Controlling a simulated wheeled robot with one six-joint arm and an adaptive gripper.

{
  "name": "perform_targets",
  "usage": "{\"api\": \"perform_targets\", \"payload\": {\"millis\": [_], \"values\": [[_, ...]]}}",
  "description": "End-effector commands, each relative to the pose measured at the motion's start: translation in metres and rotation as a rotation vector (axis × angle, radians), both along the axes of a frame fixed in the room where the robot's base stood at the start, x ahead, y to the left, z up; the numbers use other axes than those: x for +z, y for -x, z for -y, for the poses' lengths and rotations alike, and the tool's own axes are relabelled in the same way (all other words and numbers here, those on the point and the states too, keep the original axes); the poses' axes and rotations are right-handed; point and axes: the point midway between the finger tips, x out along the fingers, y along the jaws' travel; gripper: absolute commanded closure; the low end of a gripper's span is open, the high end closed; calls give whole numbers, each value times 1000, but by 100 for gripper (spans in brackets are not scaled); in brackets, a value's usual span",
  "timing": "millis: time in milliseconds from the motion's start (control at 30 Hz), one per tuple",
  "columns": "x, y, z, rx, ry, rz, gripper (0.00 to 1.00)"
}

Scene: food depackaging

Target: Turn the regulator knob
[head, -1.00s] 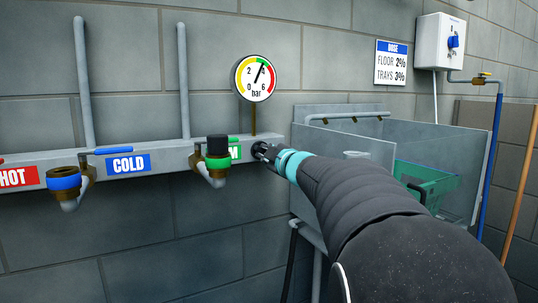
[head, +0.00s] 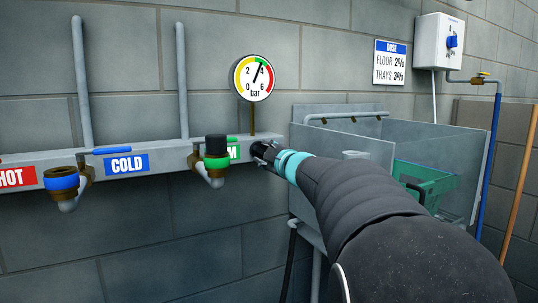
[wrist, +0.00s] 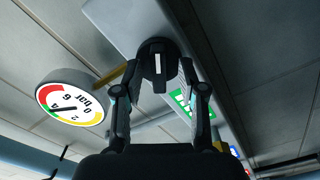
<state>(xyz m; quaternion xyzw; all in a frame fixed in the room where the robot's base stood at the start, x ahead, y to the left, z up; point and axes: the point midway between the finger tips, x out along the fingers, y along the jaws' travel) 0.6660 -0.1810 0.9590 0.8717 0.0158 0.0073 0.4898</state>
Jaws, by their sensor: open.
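The regulator knob (wrist: 157,62) is a dark round knob with a pale bar-shaped mark on its face, on the grey wall rail (head: 110,162). My gripper (wrist: 156,78) is open, with one finger on each side of the knob in the wrist view; whether the fingers touch it I cannot tell. In the head view my gripper (head: 257,151) is at the right end of the rail and hides the knob. The round pressure gauge (head: 254,78) stands above, its needle pointing up and slightly right near the green band. It also shows in the wrist view (wrist: 69,104).
Left of my gripper are a green-collared outlet with a black cap (head: 216,150), a blue-collared outlet (head: 62,180) and HOT and COLD labels. A grey sink (head: 360,125) with a green crate (head: 425,180) stands right. A dosing box (head: 440,42) hangs at the upper right.

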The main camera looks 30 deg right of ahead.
Motion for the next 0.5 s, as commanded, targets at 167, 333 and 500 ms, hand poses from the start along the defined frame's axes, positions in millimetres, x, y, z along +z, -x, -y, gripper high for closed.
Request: {"api": "perform_targets", "payload": {"millis": [167,333,500], "values": [[2,16,1,-2,0,3,59],[2,48,3,-4,2,2,59],[1,82,4,-4,2,1,59]]}}
